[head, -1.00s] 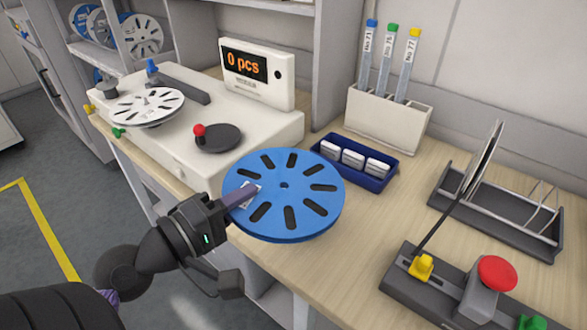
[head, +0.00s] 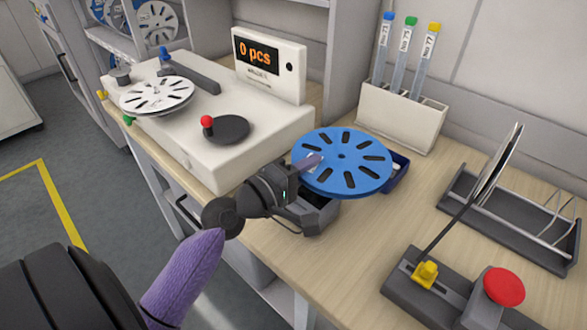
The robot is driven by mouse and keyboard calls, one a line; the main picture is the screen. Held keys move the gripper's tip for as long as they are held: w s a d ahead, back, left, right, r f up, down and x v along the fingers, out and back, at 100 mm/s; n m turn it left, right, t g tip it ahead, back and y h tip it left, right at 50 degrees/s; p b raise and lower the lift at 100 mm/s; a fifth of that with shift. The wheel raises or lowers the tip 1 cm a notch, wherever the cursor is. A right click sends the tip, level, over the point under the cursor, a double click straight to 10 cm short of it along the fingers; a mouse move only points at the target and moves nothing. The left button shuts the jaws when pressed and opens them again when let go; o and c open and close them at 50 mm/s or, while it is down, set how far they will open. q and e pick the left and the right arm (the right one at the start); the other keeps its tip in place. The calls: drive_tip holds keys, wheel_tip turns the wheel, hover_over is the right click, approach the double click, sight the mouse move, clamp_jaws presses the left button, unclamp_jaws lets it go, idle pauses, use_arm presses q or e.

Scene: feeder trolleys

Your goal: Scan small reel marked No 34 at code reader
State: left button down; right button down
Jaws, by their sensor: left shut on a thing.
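A blue reel (head: 345,160) with dark slots is held flat above the bench. My left gripper (head: 308,165) is shut on its left edge, and a purplish finger lies over its top. No number can be read on the reel. My right gripper is out of view.
A white counter (head: 205,135) with a white reel (head: 157,95) and a "0 pcs" display (head: 268,62) stands left. A blue tray (head: 401,170) is mostly hidden behind the reel. A tube holder (head: 400,117), wire rack (head: 520,225) and red-button device (head: 460,290) stand right.

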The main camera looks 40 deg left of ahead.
use_arm(q)
drive_tip(key=shift+w+f, duration=0.15)
drive_tip(key=shift+w, duration=0.35)
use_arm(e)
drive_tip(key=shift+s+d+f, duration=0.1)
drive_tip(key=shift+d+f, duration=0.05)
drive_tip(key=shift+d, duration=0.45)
